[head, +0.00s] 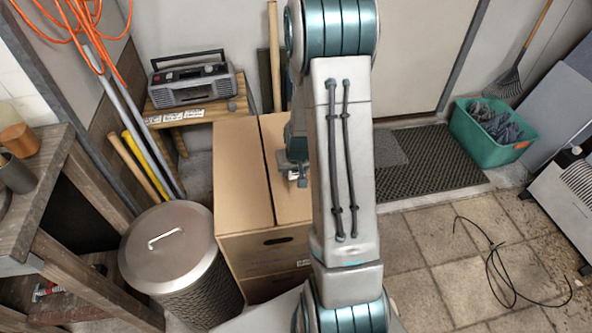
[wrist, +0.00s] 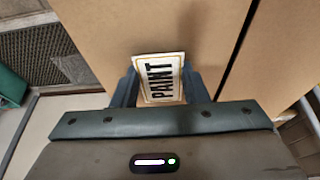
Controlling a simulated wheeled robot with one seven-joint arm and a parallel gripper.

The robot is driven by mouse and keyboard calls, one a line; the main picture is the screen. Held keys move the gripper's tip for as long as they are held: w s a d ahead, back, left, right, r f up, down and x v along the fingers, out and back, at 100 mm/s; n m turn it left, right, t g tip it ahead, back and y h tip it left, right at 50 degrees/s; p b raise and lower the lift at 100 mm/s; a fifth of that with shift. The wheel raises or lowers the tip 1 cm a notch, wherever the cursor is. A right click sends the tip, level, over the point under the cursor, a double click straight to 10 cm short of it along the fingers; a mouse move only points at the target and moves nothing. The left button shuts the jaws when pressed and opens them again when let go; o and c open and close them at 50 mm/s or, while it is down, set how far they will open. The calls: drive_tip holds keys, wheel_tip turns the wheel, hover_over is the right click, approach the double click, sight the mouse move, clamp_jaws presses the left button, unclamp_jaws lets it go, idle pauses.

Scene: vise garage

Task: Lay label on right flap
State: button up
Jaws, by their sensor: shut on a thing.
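A closed cardboard box stands in the middle of the head view, its top split by a seam into a left flap (head: 240,165) and a right flap (head: 288,207). My gripper (head: 297,172) is over the right flap, partly hidden by my arm. In the wrist view, my gripper (wrist: 160,82) is shut on a white label (wrist: 161,68) with a yellowish border and the black word PAINT. The right flap (wrist: 105,30) lies behind the label, left of the seam in that view. Whether the label touches the flap I cannot tell.
A lidded metal bin (head: 170,245) stands left of the box. A radio (head: 192,82) sits on a small wooden table behind it. A dark mat (head: 430,160) and a green tub (head: 490,135) are to the right. Open tiled floor lies front right, with a black cable (head: 495,260).

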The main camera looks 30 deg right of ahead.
drive_tip(key=shift+s+a+f, duration=0.15)
drive_tip(key=shift+s+f, duration=0.2)
drive_tip(key=shift+f, duration=0.3)
drive_tip(key=o, duration=1)
drive_tip(key=shift+s, duration=0.1)
drive_tip(key=shift+c, duration=0.2)
drive_tip(key=shift+r, duration=0.1)
drive_tip(key=shift+o, duration=0.2)
drive_tip(key=shift+w+r+p, duration=0.2)
drive_tip(key=shift+r+p, duration=0.35)
drive_tip(key=shift+p, duration=0.35)
drive_tip(key=w+d+p+v, duration=0.1)
drive_tip(key=v, duration=1.1)
drive_tip(key=s+a+r+n+g+y, duration=0.1)
drive_tip(key=s+a+r+n, duration=0.2)
drive_tip(key=s+a+r, duration=1)
drive_tip(key=shift+s+a+r, duration=0.3)
drive_tip(key=shift+s, duration=0.9)
